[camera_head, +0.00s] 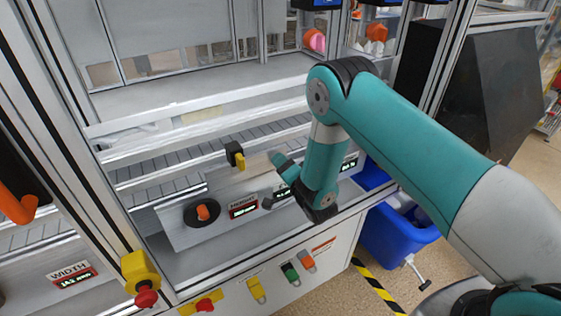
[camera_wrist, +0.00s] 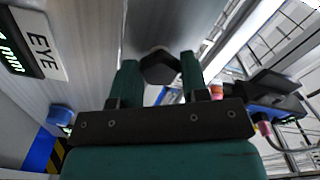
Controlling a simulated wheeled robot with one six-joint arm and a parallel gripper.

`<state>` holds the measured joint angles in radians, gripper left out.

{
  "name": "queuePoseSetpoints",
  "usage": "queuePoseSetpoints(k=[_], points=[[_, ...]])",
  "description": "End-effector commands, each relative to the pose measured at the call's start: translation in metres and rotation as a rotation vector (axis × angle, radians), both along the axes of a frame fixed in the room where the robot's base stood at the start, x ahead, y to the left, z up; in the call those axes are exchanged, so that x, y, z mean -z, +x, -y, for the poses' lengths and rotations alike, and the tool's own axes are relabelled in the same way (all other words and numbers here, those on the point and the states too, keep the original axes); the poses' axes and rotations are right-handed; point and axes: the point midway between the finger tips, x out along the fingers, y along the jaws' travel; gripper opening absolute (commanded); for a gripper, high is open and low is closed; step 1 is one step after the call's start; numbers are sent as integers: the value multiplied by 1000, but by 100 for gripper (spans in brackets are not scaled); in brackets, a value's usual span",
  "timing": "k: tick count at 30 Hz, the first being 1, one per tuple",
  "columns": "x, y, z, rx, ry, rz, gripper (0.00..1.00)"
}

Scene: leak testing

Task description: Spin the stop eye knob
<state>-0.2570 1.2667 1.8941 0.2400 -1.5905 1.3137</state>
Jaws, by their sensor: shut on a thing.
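The stop eye knob (camera_wrist: 160,67) is a dark, faceted knob on the grey panel, beside a white label (camera_wrist: 40,45) whose visible part reads "EYE" and a green digital display (camera_wrist: 12,48). My gripper (camera_wrist: 159,77) has its two teal fingers on either side of the knob and is shut on it. In the head view my gripper (camera_head: 277,181) reaches the sloped control panel (camera_head: 187,236) from the right. There, the knob is mostly hidden behind my gripper and wrist.
An orange knob (camera_head: 203,212) on a black disc sits left of the "HEIGHT" display (camera_head: 243,208). A black-and-yellow part (camera_head: 237,156) stands above the panel. Coloured switches (camera_head: 290,274) line the front below. A blue bin (camera_head: 397,238) stands on the floor at right.

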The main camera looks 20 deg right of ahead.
Motion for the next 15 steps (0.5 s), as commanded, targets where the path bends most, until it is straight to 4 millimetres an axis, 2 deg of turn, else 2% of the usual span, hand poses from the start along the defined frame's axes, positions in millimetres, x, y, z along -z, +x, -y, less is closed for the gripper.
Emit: queuePoseSetpoints(k=[15], points=[[-2, 0, 0, 1, 806, -214, 0]])
